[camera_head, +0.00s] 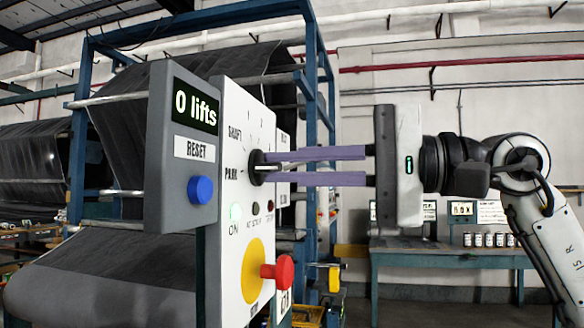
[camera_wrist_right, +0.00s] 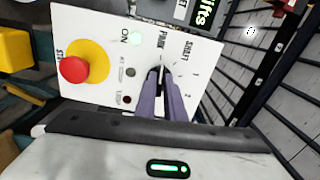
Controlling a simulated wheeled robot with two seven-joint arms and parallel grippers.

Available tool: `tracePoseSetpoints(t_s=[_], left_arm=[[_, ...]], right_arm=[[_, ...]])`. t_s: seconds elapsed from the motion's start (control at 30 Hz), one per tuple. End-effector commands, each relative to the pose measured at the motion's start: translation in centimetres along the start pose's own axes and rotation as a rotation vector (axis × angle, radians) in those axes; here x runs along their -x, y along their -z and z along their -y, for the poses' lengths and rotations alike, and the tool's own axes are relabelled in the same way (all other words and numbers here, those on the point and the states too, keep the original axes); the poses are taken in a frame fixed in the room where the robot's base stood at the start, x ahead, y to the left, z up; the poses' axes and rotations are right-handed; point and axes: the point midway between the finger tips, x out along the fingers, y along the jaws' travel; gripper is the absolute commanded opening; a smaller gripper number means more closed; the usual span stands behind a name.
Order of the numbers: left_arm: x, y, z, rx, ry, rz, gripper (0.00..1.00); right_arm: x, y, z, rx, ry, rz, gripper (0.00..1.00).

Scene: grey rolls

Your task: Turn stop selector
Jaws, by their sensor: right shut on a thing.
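The black selector knob (camera_head: 256,168) sits on the white control panel (camera_head: 232,120), beside the printed word PARK, with SHAFT and dial marks above it. My right gripper (camera_head: 268,167) comes in from the right with its two long purple fingers reaching the knob and is shut on it. In the right wrist view the fingers (camera_wrist_right: 163,75) meet the panel by the word PARK and mostly hide the knob, so I cannot tell its exact angle. A green lamp (camera_head: 236,213) marked ON is lit. My left gripper is not in view.
A red push button (camera_head: 284,271) on a yellow disc (camera_head: 252,272) sticks out below the knob. A grey box beside the panel has a "0 lifts" display (camera_head: 195,106) and a blue RESET button (camera_head: 201,190). A blue-green bench (camera_head: 440,250) stands behind right.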

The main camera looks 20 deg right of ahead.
Motion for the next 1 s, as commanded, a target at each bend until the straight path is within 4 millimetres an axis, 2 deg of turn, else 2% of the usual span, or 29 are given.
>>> tracePoseSetpoints(t_s=[0.3, 0.77, 0.8, 0.9, 1.0], left_arm=[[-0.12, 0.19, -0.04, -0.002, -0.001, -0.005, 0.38], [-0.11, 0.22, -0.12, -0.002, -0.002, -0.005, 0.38], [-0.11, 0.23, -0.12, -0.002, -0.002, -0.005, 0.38], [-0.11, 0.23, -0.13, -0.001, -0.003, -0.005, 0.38], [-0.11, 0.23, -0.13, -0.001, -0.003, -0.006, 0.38]], right_arm=[[0.00, 0.00, -0.09, 0.095, 0.000, 0.000, 0.00], [-0.01, -0.01, -0.09, 0.109, -0.001, 0.000, 0.00], [-0.01, -0.01, -0.09, 0.109, 0.000, 0.000, 0.13], [-0.01, -0.01, -0.09, 0.109, 0.000, 0.000, 0.28], [-0.01, -0.01, -0.09, 0.108, 0.000, 0.000, 0.28]])
